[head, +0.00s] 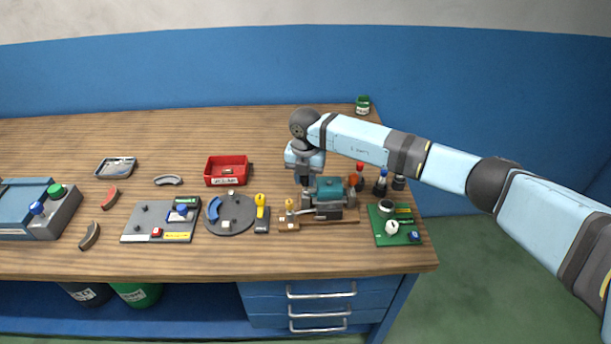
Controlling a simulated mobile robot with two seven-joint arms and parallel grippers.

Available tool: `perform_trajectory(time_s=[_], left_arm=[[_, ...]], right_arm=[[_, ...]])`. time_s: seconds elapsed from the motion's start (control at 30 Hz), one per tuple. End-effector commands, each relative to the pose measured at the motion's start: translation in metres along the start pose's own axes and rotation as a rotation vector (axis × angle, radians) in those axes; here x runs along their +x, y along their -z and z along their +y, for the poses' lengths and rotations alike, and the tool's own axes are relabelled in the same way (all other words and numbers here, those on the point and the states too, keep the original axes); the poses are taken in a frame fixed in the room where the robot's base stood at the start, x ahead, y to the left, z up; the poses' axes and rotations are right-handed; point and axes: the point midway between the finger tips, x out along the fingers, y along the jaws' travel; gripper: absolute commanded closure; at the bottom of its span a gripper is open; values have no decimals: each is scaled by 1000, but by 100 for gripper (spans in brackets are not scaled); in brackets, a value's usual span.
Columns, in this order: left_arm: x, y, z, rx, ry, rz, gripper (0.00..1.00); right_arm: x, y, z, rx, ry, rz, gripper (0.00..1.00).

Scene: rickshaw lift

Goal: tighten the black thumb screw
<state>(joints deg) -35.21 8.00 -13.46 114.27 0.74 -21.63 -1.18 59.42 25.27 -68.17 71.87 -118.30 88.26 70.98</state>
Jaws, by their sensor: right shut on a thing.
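My right gripper (305,182) points down at the left end of a small fixture with a teal block (328,187), which stands on a brown wooden base (345,216). The jaws are shut on a small part at the upper left of this fixture, which I take to be the black thumb screw. The gripper and its wrist hide most of that part, so its thread and seating cannot be seen. A brass-coloured knob (290,204) stands upright at the left end of the base. My left gripper is not in view.
Left of the fixture are a yellow-handled piece (260,202), a round grey plate (230,222) and a red bin (228,171). Red- and blue-topped bottles (380,184) and a green board (395,224) stand close on the right. Bare wood lies in front.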

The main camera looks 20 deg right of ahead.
Motion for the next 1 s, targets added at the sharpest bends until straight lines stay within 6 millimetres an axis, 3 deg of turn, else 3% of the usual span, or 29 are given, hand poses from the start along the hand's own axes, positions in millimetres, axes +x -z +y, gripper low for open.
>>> perform_trajectory(time_s=[0.5,0.53,0.63,1.0], left_arm=[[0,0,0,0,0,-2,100],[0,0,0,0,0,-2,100],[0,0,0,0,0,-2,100],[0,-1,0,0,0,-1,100]], right_arm=[[-1,-1,0,21,-1,-1,97],[-1,-1,0,21,-1,-1,69],[-1,-1,0,21,-1,-1,48],[-6,-1,0,20,-1,-1,48]])
